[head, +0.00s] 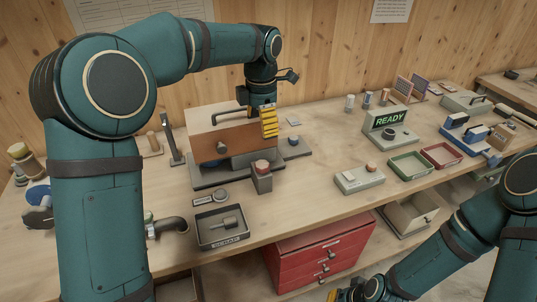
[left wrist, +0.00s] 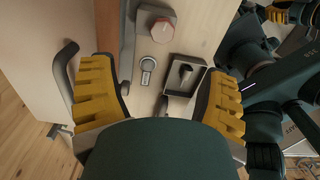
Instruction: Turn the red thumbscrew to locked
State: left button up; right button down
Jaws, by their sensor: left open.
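The red thumbscrew (head: 262,166) sits on top of a grey block in front of the brown-fronted mixer housing (head: 222,140). In the left wrist view, the red thumbscrew (left wrist: 162,30) shows near the top, beyond the fingertips. My left gripper (head: 268,122) hangs above and behind the thumbscrew, apart from it. Its yellow fingers are spread wide and empty in the left wrist view (left wrist: 162,80). The thumbscrew's locked marking is not readable.
A grey tray (head: 219,240) with a small tool in it lies in front of the thumbscrew, beside a round dial (head: 222,195). A dark pipe elbow (head: 168,226) is left of it. A READY box (head: 390,128) stands right. Bare tabletop lies right of the thumbscrew.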

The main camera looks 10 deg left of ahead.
aim_at(263, 164)
pick_arm(q)
jog(key=f+b, duration=0.1)
jog(key=f, duration=0.3)
jog(key=f+b, duration=0.1)
jog(key=f, duration=0.4)
jog(key=f+b, duration=0.1)
jog(key=f, duration=0.3)
jog(key=shift+s+f, duration=0.25)
jog(key=c, duration=1.2)
jog(key=shift+d+m, duration=0.1)
jog(key=shift+m, duration=0.4)
